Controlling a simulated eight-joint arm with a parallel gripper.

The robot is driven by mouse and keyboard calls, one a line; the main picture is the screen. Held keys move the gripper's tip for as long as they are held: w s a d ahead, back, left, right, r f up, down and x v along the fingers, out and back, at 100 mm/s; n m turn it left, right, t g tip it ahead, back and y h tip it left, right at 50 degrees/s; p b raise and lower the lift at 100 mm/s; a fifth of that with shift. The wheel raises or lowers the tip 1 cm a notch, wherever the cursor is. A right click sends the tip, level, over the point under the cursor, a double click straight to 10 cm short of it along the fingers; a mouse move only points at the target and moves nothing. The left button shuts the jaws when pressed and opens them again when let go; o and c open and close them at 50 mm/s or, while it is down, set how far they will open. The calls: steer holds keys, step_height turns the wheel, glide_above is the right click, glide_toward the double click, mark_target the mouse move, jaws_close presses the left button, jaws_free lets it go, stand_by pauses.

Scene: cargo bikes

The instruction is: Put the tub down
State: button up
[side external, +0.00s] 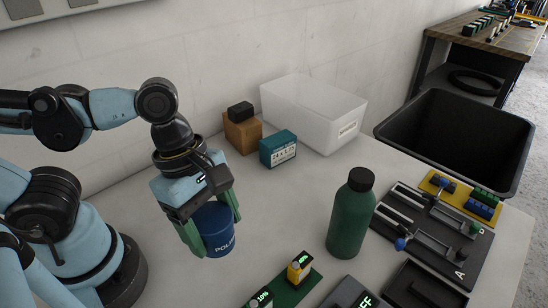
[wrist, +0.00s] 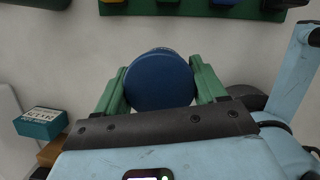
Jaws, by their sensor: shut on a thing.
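A blue tub (side external: 218,230) with white lettering on its side is between the green fingers of my gripper (side external: 212,222) in the side external view. In the wrist view the tub's round blue top (wrist: 159,80) sits between the two fingers (wrist: 160,88), with a finger against each side. My gripper is shut on the tub. It is above the pale table (side external: 180,270), left of the green bottle. I cannot tell whether the tub's base touches the table.
A green bottle (side external: 351,215) stands right of the tub. A teal box (side external: 278,149), brown box (side external: 243,132) and translucent bin (side external: 312,112) stand behind. The table between tub and teal box is clear.

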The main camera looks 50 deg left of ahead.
steer(key=shift+w+r, duration=0.2)
steer(key=shift+r, duration=0.25)
steer(key=w+a+n+t, duration=0.1)
steer(key=w+a+n, duration=0.15)
steer(key=w, duration=2.15)
steer(key=shift+n, duration=0.35)
steer(key=f, duration=1)
steer(key=shift+s+d, duration=0.2)
steer(key=shift+d, duration=0.05)
steer(key=shift+f, duration=0.1)
steer(key=o, duration=1.2)
